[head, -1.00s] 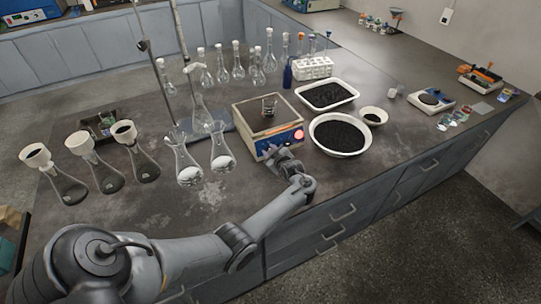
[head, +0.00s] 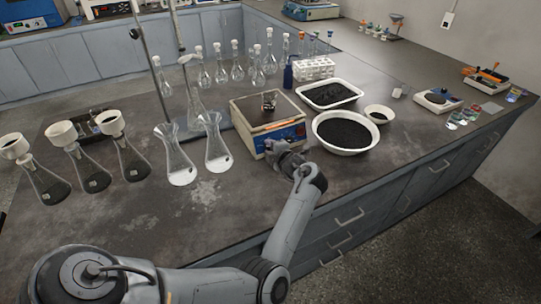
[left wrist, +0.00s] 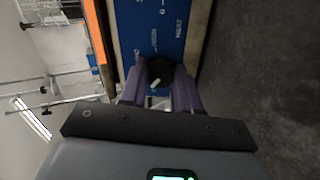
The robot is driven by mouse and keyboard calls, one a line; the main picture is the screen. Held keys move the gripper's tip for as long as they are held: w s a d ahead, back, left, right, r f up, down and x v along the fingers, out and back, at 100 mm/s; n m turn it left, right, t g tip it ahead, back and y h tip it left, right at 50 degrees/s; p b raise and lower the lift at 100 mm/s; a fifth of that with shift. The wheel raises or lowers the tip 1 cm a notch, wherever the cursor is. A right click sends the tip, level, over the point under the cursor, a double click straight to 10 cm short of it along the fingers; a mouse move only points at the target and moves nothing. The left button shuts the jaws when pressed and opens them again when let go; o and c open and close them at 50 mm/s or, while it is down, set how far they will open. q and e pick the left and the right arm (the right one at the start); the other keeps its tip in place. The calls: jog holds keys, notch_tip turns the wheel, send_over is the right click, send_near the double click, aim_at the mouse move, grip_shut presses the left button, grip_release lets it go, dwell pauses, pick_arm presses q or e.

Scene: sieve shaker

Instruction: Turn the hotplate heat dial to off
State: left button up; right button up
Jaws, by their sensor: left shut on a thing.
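The hotplate (head: 240,112) stands on the bench with its blue front panel (head: 291,131) toward me, a small vessel (head: 269,101) on top. My left gripper (head: 277,150) is at the lower front of the panel. In the left wrist view the black heat dial (left wrist: 160,70) sits between the two purple fingers of my left gripper (left wrist: 160,88), which are shut on it. A pale pointer mark shows on the dial, slanting toward the lower left. White lettering on the blue panel is hard to read. My right gripper is in neither view.
Two clear flasks (head: 181,168) stand close left of the hotplate. A white bowl of black grains (head: 345,149) stands close right, with a white tray (head: 355,90) behind it. Retort stand rods rise behind. The bench front is clear.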

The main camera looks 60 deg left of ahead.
pick_arm(q)
jog(key=n+b, duration=0.3)
jog(key=shift+f, duration=0.2)
jog(key=shift+r+n+b, duration=0.15)
jog(key=shift+n+b, duration=0.45)
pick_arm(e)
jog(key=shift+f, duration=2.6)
pick_arm(q)
jog(key=o, duration=1.1)
jog(key=shift+c, duration=0.2)
jog(key=shift+r, duration=0.15)
